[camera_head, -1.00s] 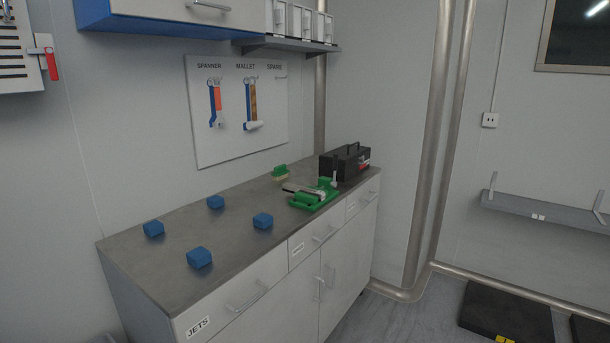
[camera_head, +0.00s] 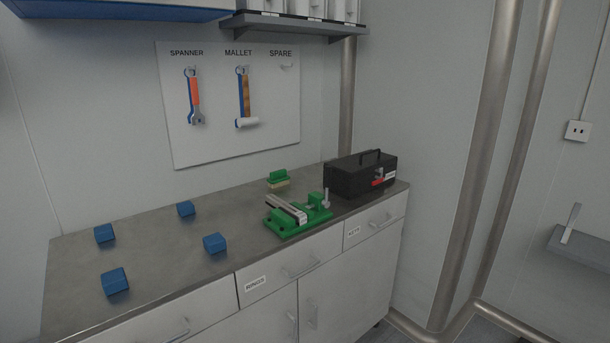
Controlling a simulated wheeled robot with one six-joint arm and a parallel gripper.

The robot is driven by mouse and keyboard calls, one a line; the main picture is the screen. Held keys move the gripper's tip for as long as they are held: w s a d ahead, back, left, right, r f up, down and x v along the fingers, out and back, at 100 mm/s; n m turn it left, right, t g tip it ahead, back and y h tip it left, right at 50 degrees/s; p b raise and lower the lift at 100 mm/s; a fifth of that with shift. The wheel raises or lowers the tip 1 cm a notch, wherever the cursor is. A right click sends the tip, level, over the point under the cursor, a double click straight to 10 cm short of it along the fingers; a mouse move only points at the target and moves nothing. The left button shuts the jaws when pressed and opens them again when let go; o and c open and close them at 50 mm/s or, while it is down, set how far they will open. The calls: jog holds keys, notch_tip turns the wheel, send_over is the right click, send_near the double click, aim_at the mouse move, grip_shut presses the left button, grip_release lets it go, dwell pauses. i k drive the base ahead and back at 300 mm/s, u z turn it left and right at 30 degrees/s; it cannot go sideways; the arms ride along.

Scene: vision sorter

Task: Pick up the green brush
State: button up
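The green brush (camera_head: 279,178) lies on the grey worktop (camera_head: 160,262) near the wall, with a green back on top and pale bristles below. It stands behind the green vise and left of the black toolbox, apart from both. Nothing covers it in this view. My gripper is not in view.
A green vise (camera_head: 287,222) with a grey jaw sits in front of the brush. A black toolbox (camera_head: 352,177) stands at the right end. Blue blocks (camera_head: 115,281) are spread on the left. A spanner (camera_head: 194,98) and mallet (camera_head: 244,100) hang on the wall board.

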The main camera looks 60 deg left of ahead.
aim_at(277, 178)
jog(key=u, duration=0.25)
jog(key=i, duration=1.3)
jog(key=u, duration=1.5)
jog(key=i, duration=0.8)
jog(key=u, duration=0.95)
